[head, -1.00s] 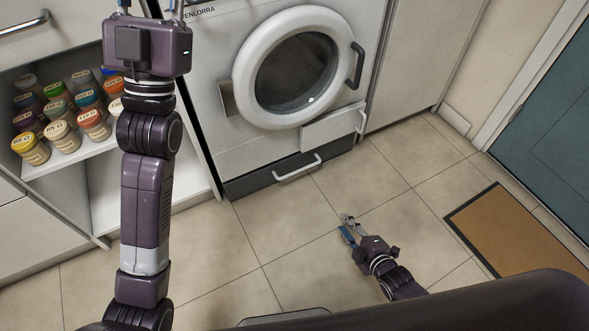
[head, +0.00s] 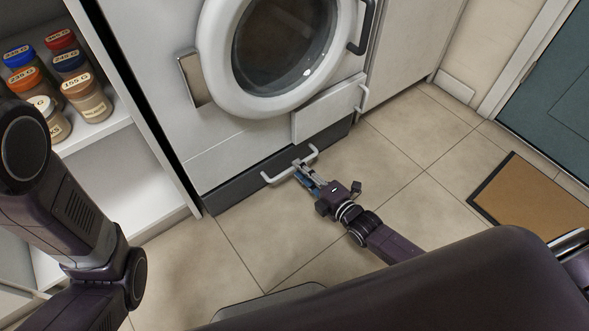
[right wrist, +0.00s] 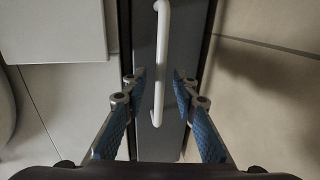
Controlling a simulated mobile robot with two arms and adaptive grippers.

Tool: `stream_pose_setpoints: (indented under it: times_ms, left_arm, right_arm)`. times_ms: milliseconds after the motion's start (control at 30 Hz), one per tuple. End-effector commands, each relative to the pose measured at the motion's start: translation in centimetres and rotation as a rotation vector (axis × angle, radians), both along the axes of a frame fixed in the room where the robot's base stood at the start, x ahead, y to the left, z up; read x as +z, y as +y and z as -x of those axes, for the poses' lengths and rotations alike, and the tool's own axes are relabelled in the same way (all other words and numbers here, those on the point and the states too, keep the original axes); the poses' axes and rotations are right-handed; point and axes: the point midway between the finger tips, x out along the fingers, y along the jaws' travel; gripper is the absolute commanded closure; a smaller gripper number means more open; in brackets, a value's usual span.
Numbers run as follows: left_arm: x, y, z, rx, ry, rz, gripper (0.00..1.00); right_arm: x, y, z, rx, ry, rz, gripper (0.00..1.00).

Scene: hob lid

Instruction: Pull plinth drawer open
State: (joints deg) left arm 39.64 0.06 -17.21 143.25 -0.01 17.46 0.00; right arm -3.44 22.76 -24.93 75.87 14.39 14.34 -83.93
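The plinth drawer (head: 238,188) is a dark grey panel along the floor under the white washing machine (head: 150,105). It looks shut. Its white bar handle (head: 272,178) runs across its front. My right gripper (head: 302,170) is at the handle's right half, low over the floor. In the right wrist view the handle (right wrist: 161,60) stands upright between the two blue-padded fingers (right wrist: 160,95). The fingers are apart, with a gap on both sides of the handle. My left gripper is out of view; only part of my left arm shows at the left.
Above the drawer are the round washer door (head: 203,50) and a white flap (head: 328,110) with its own handle. An open shelf (head: 100,130) with several labelled jars stands at the left. A brown doormat (head: 540,205) lies at the right. The tiled floor in front is clear.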

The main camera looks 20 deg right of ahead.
Motion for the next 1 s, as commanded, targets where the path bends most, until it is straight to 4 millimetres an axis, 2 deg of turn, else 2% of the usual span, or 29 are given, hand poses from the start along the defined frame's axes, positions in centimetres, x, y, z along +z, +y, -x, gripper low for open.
stream_pose_setpoints:
  times_ms: [33, 233, 567, 800, 1000]
  left_arm:
    - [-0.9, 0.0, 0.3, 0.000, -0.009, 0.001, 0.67]
    - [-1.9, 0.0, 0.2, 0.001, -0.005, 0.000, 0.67]
    - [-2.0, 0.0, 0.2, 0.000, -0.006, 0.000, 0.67]
    - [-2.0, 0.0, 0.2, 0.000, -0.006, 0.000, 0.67]
    - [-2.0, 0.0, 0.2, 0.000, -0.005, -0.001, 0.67]
  right_arm:
    - [-0.6, 0.3, -0.8, 0.000, -0.002, -0.001, 0.73]
    - [-0.8, 0.9, -2.6, 0.000, -0.001, 0.000, 0.73]
    - [-0.7, 1.1, -2.9, -0.001, 0.002, 0.000, 0.73]
    - [-0.7, 1.0, -2.9, -0.001, 0.002, 0.000, 0.99]
    - [-0.7, 1.0, -2.9, -0.001, 0.002, 0.000, 1.00]
